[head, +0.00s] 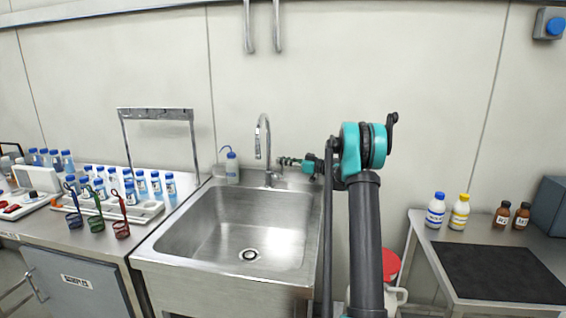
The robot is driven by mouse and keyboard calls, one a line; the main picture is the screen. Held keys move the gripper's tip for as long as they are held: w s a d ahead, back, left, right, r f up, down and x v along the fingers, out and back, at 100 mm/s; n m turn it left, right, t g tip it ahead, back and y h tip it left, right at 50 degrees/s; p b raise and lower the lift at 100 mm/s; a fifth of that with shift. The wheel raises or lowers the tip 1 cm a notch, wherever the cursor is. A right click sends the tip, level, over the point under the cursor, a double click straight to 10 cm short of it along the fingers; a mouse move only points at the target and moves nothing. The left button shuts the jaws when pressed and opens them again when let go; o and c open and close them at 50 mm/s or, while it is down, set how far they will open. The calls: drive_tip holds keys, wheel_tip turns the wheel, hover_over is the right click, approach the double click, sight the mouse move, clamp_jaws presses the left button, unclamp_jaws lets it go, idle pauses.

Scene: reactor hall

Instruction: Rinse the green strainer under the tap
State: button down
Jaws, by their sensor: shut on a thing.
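The green strainer (97,222) is at the left, between a blue strainer (74,218) and a red one (121,228), near the front of the left counter. Its handle leans up and to the left. The tap (262,136) is a tall curved metal spout behind the steel sink (190,262). I see no water running from it. My gripper (283,161) is small in the head view, just right of the tap and far from the green strainer. It is shut at the tap's side, seemingly on the tap lever, which its fingers mostly hide.
A wash bottle (231,167) stands at the sink's back left. Several blue-capped bottles (170,186) and a white tray (135,212) fill the left counter. A side table (436,262) at right holds bottles and a dark mat. The sink basin is empty.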

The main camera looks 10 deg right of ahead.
drive_tip(key=shift+s+n, duration=0.35)
drive_tip(key=shift+n, duration=0.25)
drive_tip(key=c, duration=1.6)
unclamp_jaws()
drive_tip(key=v, duration=1.2)
